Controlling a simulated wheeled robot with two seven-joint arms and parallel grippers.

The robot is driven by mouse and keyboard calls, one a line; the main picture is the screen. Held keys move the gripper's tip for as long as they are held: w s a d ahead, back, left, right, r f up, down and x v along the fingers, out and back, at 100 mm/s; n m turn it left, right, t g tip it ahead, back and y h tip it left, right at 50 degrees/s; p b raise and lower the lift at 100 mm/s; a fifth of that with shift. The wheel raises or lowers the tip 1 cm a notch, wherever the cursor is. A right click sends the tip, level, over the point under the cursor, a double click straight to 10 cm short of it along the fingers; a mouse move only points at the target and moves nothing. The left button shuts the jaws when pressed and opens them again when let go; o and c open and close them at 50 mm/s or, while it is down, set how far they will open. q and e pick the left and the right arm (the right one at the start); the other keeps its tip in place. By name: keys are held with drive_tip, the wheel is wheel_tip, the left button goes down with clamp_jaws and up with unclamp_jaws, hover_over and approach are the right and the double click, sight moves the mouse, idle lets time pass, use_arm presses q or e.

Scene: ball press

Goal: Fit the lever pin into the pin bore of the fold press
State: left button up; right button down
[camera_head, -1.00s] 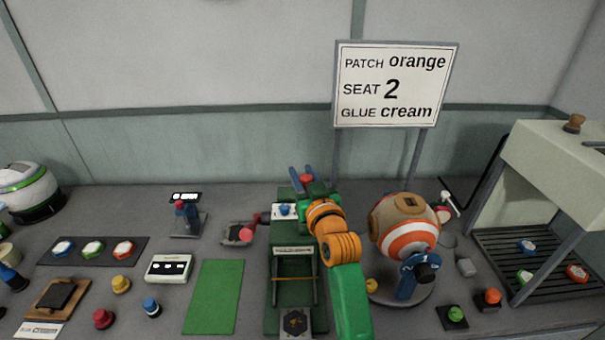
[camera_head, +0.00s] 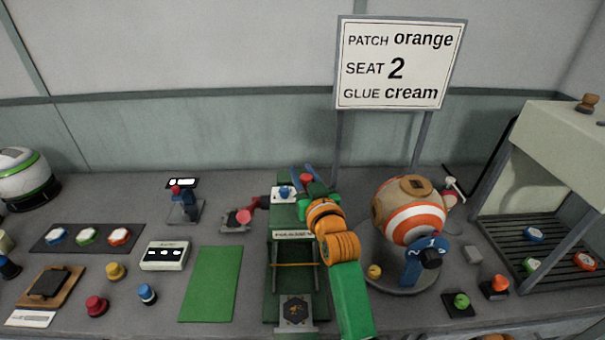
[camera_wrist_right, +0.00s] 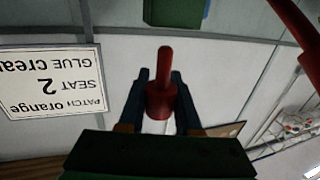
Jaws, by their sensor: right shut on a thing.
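The green fold press (camera_head: 270,285) stands in the middle of the bench, with a small blue-topped part (camera_head: 284,192) on its upper block. My right gripper (camera_head: 304,173) is over the far end of the press, its blue fingers pointing away. It is shut on the red lever pin (camera_wrist_right: 160,92), which stands between the fingers in the right wrist view; its narrow end points up in that picture. A green block (camera_wrist_right: 172,12) shows beyond the pin, apart from it in the picture. I cannot make out the pin bore. My left gripper is out of view.
A dark red lever (camera_head: 262,202) is left of the press top. A patched ball (camera_head: 408,212) in a stand is close right of my arm. A sign (camera_head: 400,62) stands behind. A green mat (camera_head: 212,285) lies left of the press; a grey rack (camera_head: 550,245) is at right.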

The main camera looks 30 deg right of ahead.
idle(0.3)
idle(0.4)
drive_tip(key=shift+p, duration=0.45)
idle(0.4)
drive_tip(key=shift+f+b, duration=1.5)
drive_tip(key=shift+f, duration=0.85)
